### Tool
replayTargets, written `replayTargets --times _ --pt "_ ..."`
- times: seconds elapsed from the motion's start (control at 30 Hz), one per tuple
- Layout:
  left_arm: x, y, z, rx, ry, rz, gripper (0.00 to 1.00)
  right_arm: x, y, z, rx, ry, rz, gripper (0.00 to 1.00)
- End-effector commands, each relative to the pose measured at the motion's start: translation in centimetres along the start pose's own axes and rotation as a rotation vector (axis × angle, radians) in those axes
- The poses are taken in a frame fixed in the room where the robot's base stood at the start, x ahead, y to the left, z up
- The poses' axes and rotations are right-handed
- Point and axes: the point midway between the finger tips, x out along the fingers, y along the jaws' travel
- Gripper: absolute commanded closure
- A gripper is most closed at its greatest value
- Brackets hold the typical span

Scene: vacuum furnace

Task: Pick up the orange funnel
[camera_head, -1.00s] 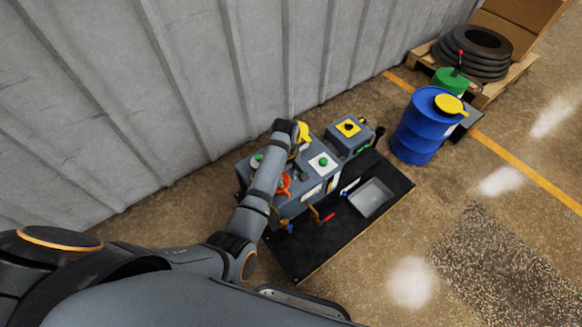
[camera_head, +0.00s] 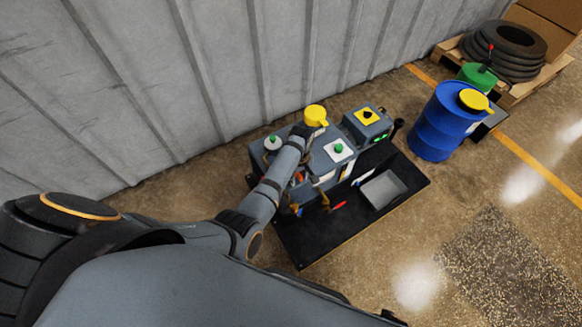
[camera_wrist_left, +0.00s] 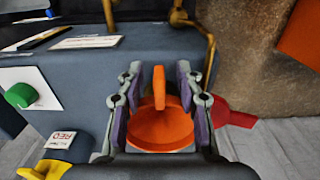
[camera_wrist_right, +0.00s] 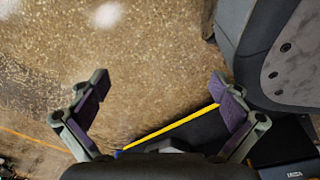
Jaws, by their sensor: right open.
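The orange funnel (camera_wrist_left: 160,130) is in the left wrist view, with its round body below and a narrow tab standing up from it. My left gripper (camera_wrist_left: 159,85) is open around the tab, one finger on each side, with gaps visible between fingers and tab. In the head view only a bit of the orange funnel (camera_head: 299,176) shows beside my left arm, which hides the rest. My right gripper (camera_wrist_right: 163,92) is open and empty above the floor in the right wrist view.
A grey machine box (camera_head: 325,165) stands against the corrugated wall, with a yellow funnel (camera_head: 316,114) behind my arm. A grey tray (camera_head: 383,190) sits on the black mat (camera_head: 330,235).

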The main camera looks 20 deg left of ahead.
Motion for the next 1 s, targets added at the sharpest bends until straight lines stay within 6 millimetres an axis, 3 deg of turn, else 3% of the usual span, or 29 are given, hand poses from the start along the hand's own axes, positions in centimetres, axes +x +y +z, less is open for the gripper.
replayTargets --times 0.13,0.4,0.87,1.0 --pt "-0.1 0.0 0.0 0.000 0.000 0.000 0.64 -0.1 0.0 0.0 0.000 -0.001 0.000 0.00" --pt "-0.1 0.0 0.0 0.000 0.001 0.000 1.00 -0.1 0.0 0.1 0.000 -0.001 0.000 0.00" --pt "-0.6 0.0 -0.1 0.001 0.001 0.001 1.00 -0.5 0.1 0.1 -0.001 0.004 0.001 0.00" --pt "-1.7 -0.1 -0.2 0.002 0.001 0.000 1.00 -0.5 0.1 2.2 -0.001 -0.011 0.000 0.00"
